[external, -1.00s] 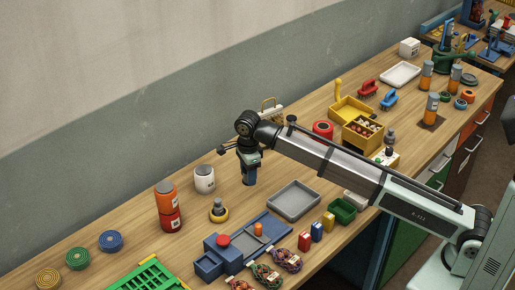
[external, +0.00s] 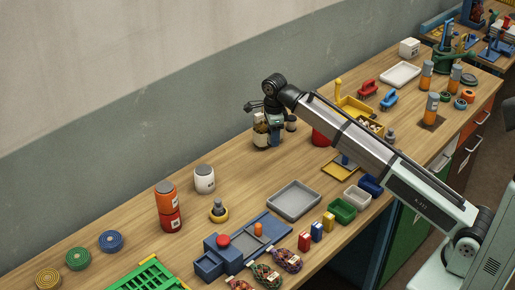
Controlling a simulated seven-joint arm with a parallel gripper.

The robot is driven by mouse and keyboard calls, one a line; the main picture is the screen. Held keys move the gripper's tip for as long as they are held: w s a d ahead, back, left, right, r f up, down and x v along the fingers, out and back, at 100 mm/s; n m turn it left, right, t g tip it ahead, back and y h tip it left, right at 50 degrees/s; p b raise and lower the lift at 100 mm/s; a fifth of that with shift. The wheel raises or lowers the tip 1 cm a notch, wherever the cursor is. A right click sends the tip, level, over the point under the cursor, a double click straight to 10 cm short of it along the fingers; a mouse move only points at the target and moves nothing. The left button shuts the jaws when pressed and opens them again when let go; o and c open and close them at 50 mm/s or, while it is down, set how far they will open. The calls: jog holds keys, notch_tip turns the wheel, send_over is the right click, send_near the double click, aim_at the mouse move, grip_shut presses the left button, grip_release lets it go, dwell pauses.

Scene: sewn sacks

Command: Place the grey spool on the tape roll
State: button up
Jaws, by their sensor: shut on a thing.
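My gripper (external: 275,138) points down over the back middle of the bench. It is shut on a small, dark grey-blue thing, which I take to be the grey spool; the fingers hide most of it and its outline is unclear. A red round thing (external: 319,138), which looks like the tape roll, stands to the right of my gripper, apart from it. My forearm covers part of it. I cannot tell how high the held thing is above the bench.
A cream jar (external: 260,130) stands close at the left of my gripper, and a dark-topped thing (external: 291,123) close at its right. Bare wood lies between tray and gripper.

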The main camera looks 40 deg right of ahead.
jog(key=s+d+r+m, duration=0.1)
jog(key=d+r+m, duration=0.1)
jog(key=d, duration=1.1)
jog(key=s+d+r+m, duration=0.2)
jog(key=d+r, duration=0.1)
jog(key=d, duration=1)
jog(key=f, duration=0.9)
jog(key=shift+w+a, duration=0.1)
jog(key=shift+w, duration=0.2)
jog(key=shift+f, duration=0.1)
jog(key=o, duration=1)
jog(key=shift+o, duration=0.2)
notch_tip(320, 180, up, 12)
